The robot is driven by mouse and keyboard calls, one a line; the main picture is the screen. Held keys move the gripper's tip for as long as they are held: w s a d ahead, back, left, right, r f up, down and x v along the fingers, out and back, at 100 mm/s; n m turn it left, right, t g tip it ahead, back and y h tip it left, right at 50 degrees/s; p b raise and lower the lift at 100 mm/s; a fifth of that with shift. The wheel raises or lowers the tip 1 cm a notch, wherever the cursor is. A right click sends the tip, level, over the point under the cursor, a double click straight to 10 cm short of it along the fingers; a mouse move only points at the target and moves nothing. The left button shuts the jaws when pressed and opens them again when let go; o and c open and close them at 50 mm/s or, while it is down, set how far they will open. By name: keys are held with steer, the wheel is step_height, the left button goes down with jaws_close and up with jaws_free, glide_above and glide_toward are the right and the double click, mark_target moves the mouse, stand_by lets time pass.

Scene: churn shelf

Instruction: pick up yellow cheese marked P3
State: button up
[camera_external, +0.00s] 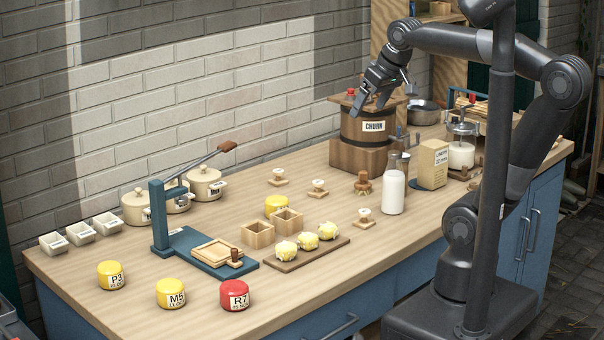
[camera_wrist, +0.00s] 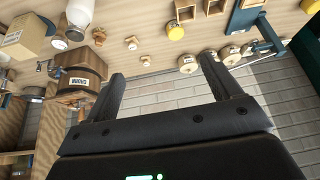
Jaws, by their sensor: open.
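The yellow cheese marked P3 (camera_external: 112,276) is a short yellow round with a white label. It stands on the wooden counter (camera_external: 75,265) near its left front corner in the external view. My gripper (camera_external: 369,100) is open and empty, in the air in front of the churn (camera_external: 372,128), far to the right of the cheese. In the wrist view the two fingers (camera_wrist: 165,85) are spread with nothing between them.
A yellow cheese marked M5 (camera_external: 171,294) and a red one marked R7 (camera_external: 235,295) stand right of P3. Small white tubs (camera_external: 80,233) and a blue lever press (camera_external: 165,215) are behind.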

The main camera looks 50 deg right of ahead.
steer(key=w+a+r+n, duration=0.1)
steer(key=w+a+r, duration=0.3)
steer(key=w+a, duration=0.45)
steer(key=w+a+r+n, duration=0.1)
steer(key=w+a+r, duration=0.2)
steer(key=w+a, duration=0.5)
steer(key=n+g+y, duration=0.1)
steer(key=n, duration=0.1)
glide_above(110, 266)
steer(key=s+d, duration=0.2)
steer(key=s, duration=0.2)
step_height(110, 266, down, 28)
steer(key=r, duration=0.1)
steer(key=x, duration=0.6)
steer(key=shift+a+f, duration=0.2)
steer(key=shift+f, duration=0.05)
steer(key=shift+y, duration=0.3)
steer(key=x, duration=0.5)
steer(key=shift+f, duration=0.4)
steer(key=c, duration=1.2)
